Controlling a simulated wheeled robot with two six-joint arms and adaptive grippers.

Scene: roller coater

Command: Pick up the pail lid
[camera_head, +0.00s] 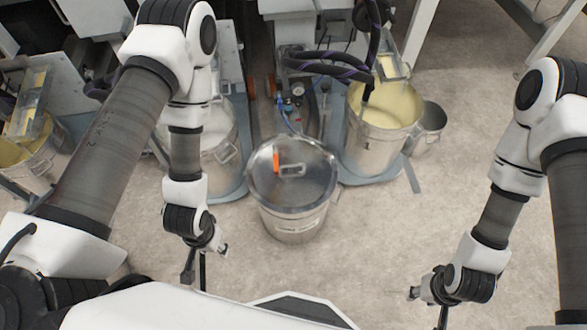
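The pail lid (312,189) is a round, shiny metal lid with a bar handle (292,170) and an orange part on top. It sits on a metal pail (293,226) on the floor in the middle of the head view. My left gripper (195,272) is low on the left, apart from the pail; my white body partly hides its tips. My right gripper (426,305) is low on the right, also apart from the pail, with its fingers small and partly cut off by the bottom edge. I see nothing held in either gripper.
An open pail of pale yellow coating (382,117) stands behind on the right, beside an empty pail (430,124). Another pail (218,140) stands behind my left arm, and one more (38,160) at far left. Machine frames and hoses (322,67) hang behind. Floor at right is clear.

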